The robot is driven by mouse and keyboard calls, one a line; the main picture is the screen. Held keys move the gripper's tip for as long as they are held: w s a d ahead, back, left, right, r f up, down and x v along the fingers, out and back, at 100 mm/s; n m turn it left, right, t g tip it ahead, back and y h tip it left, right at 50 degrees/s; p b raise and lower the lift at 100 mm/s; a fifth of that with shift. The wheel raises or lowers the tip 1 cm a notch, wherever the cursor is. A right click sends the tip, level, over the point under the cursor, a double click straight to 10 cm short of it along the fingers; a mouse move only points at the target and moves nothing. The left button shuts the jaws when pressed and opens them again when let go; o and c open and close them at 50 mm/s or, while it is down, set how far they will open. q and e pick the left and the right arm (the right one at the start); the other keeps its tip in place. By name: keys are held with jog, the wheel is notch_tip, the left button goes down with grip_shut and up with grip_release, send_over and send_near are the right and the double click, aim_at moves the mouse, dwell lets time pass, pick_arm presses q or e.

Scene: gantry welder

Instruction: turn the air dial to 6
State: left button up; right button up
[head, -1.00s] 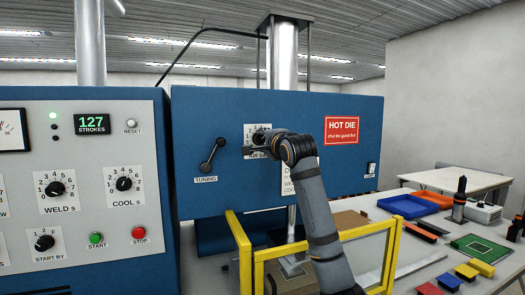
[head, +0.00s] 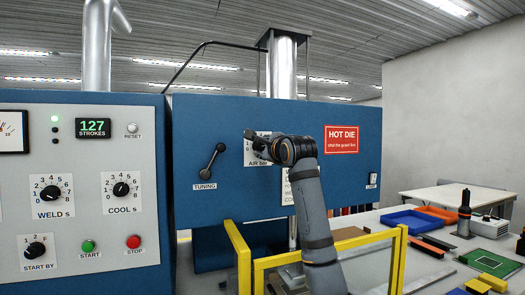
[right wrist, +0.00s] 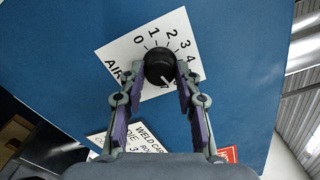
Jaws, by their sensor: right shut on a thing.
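The air dial is a black round knob (right wrist: 160,66) on a white scale plate (right wrist: 125,55) marked AIR, on the blue panel. My right gripper (right wrist: 160,75) has a finger on each side of the knob and is shut on it. The knob's white pointer line aims to the lower right in the right wrist view, past the 4. The figures beyond 4 are largely hidden by a finger and the knob. In the head view the right gripper (head: 254,140) covers the dial, and part of the plate (head: 249,158) shows. My left gripper is out of view.
A tuning crank (head: 212,160) is left of the dial. A red HOT DIE sign (head: 341,140) is to its right. A yellow guard frame (head: 243,262) stands below. The grey control panel (head: 75,150) is at the left. Trays and parts lie on the bench at the right.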

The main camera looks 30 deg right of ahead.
jog(key=shift+w+f, duration=0.1)
jog(key=shift+f, duration=0.1)
jog(key=o, duration=1.2)
jog(key=shift+d+r, duration=0.1)
jog(key=shift+c, duration=0.2)
jog(key=shift+s, duration=0.2)
jog(key=v, duration=1.2)
